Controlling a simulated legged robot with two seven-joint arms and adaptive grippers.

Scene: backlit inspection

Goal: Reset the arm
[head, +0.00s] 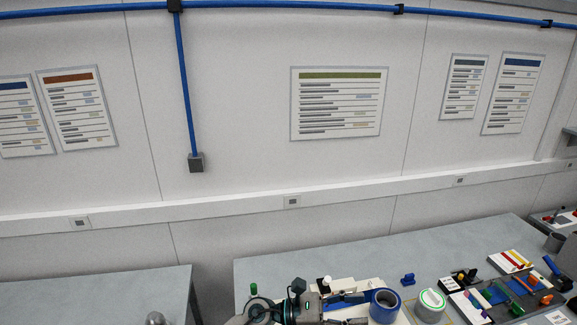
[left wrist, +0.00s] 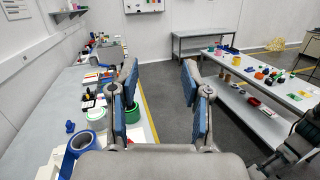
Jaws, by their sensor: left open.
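My left gripper (head: 350,311) is at the bottom edge of the head view, low over the front of the bench and partly cut off.
The grey bench (head: 300,262) also bears a white round container with a green ring (head: 430,303), a small blue piece (head: 408,279) and several coloured parts at the right. A second bench (head: 90,290) is across a gap at left. Another table (left wrist: 265,85) stands across the floor.

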